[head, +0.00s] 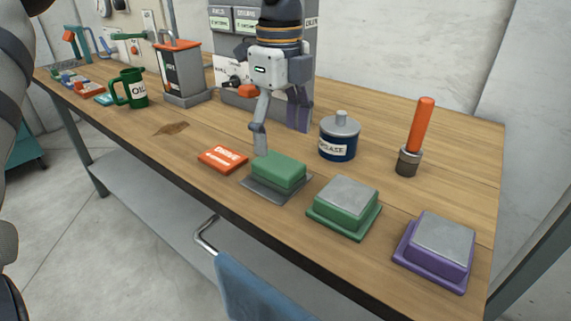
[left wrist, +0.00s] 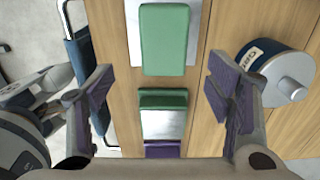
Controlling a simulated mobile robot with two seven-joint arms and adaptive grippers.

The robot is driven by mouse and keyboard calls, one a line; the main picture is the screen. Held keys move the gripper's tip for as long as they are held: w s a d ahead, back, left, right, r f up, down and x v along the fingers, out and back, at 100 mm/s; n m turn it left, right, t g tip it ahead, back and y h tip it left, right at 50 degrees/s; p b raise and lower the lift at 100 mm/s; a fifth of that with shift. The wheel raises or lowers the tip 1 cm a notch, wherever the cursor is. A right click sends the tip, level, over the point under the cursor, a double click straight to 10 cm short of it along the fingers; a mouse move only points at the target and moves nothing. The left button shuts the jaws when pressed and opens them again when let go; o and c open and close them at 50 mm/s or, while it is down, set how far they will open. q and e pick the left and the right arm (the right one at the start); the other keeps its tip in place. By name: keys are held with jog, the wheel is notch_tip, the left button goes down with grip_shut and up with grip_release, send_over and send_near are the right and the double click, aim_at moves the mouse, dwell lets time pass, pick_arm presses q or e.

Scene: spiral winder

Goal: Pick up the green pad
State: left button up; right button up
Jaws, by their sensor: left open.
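The green pad (head: 278,168) sits on a thin grey metal plate (head: 262,190) near the front edge of the bench. In the left wrist view, the green pad (left wrist: 164,40) lies at the upper middle, laterally between the two finger lines. My left gripper (head: 280,138) is open and empty, pointing down just behind the pad in the head view. Its fingers stand apart in the left wrist view (left wrist: 158,98), with nothing between them touching. A similar block with a green base and grey top (head: 345,205) is to the right. My right gripper is not in view.
A purple block with grey top (head: 435,245) is at the right. A blue grease tin (head: 339,137) and an orange-handled tool (head: 415,140) stand behind. An orange card (head: 222,158) lies left of the pad. A green oil mug (head: 131,90) is farther left. A blue chair back (head: 262,292) is in front.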

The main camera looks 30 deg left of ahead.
aim_at(279, 162)
pick_arm(q)
jog(key=f, duration=0.5)
jog(key=a+f+b, duration=0.1)
jog(key=f, duration=0.2)
jog(key=shift+w, duration=0.3)
jog(key=shift+r, duration=0.1)
jog(key=c, duration=1.2)
